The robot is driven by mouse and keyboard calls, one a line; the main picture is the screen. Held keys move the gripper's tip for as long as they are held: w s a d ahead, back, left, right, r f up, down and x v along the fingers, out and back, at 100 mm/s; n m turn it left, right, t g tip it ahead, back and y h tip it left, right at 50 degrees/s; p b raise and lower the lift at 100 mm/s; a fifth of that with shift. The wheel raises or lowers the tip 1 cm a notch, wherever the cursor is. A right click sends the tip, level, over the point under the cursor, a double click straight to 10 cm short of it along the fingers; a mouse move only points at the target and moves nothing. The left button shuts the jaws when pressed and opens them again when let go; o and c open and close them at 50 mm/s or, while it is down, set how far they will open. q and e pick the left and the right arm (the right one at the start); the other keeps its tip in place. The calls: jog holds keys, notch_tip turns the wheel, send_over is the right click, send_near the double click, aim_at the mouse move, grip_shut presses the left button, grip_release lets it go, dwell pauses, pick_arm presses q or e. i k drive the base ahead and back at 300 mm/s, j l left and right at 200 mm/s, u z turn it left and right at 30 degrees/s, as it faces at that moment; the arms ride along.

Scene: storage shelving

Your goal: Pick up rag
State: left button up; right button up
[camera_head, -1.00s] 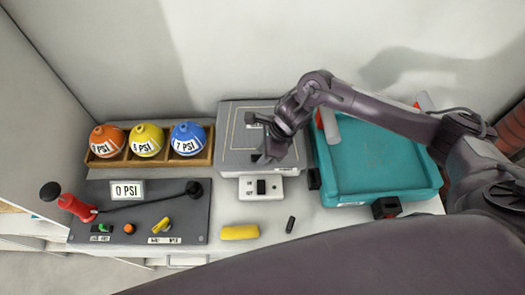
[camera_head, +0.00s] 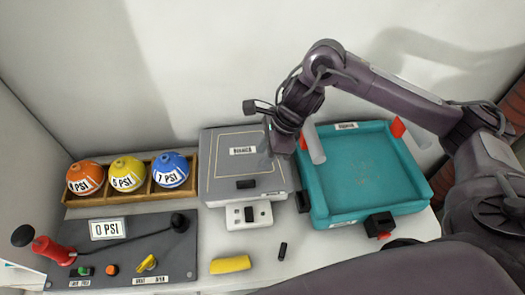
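A small yellow piece (camera_head: 231,264), the only cloth-like thing in view and seemingly the rag, lies on the white worktop near its front edge, in front of the grey device. My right gripper (camera_head: 268,136) is above the back right part of the grey device, well behind the yellow piece and apart from it. Its fingers are small and partly hidden by its own wrist, so I cannot tell whether they are open. My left gripper is not in view.
A teal tray (camera_head: 375,217) stands at right. A wooden rack (camera_head: 121,195) with orange, yellow and blue balls and a lever panel (camera_head: 130,262) are at left. A small black piece (camera_head: 283,251) lies beside the yellow piece.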

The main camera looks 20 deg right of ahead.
aim_at(221, 266)
jog(key=k, duration=1.5)
